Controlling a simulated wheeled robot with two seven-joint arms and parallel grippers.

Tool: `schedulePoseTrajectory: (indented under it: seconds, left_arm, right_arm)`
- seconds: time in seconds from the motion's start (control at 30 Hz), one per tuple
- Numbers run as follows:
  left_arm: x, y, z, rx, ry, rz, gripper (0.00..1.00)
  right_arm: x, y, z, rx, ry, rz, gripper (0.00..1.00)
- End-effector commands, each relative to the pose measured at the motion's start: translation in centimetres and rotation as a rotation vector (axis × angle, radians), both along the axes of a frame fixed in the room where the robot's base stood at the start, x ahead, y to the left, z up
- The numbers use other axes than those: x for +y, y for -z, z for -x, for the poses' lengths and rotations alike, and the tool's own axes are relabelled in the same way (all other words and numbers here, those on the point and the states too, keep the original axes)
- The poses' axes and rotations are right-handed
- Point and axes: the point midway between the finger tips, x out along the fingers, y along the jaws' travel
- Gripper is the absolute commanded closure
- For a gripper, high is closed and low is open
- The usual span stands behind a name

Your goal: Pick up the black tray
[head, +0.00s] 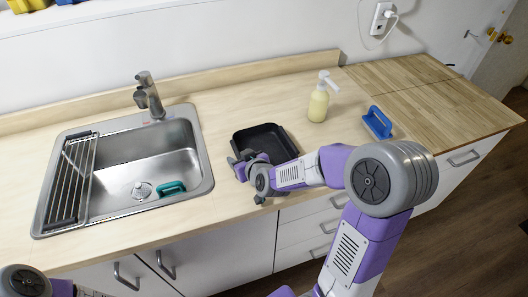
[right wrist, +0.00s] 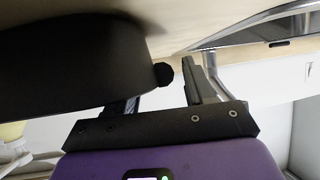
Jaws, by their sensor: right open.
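The black tray (head: 268,133) lies on the wooden counter, right of the sink. My right gripper (head: 244,166) is at the tray's front left corner in the head view. The right wrist view shows the dark tray (right wrist: 70,55) large at the left, partly covering one finger. The right gripper's jaws (right wrist: 160,88) are apart there, and the tray's edge reaches toward the space between them. I cannot tell whether the fingers touch it. My left gripper is out of view.
A steel sink (head: 198,185) with a drying rack (head: 72,180) and a teal brush (head: 172,188) is at the left. The counter between sink and tray is clear.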

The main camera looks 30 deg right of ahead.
Motion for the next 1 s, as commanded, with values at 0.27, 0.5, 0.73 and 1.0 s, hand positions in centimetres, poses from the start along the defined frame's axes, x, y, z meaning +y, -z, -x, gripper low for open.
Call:
schedulePoseTrajectory:
  seconds: [0.27, 0.5, 0.73, 1.0]
  left_arm:
    - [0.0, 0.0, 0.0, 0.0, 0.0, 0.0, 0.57]
    - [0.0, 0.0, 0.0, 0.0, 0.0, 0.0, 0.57]
    - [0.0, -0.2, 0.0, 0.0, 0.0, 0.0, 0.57]
    - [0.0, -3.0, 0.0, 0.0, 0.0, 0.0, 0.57]
  right_arm:
    - [0.0, 0.0, 0.0, 0.0, 0.0, 0.0, 0.8]
    - [0.0, 0.0, 0.0, 0.0, 0.0, 0.001, 1.0]
    - [0.0, -0.5, 0.0, -0.001, 0.001, 0.001, 1.0]
    - [0.0, -5.6, 0.0, -0.005, 0.0, 0.002, 1.0]
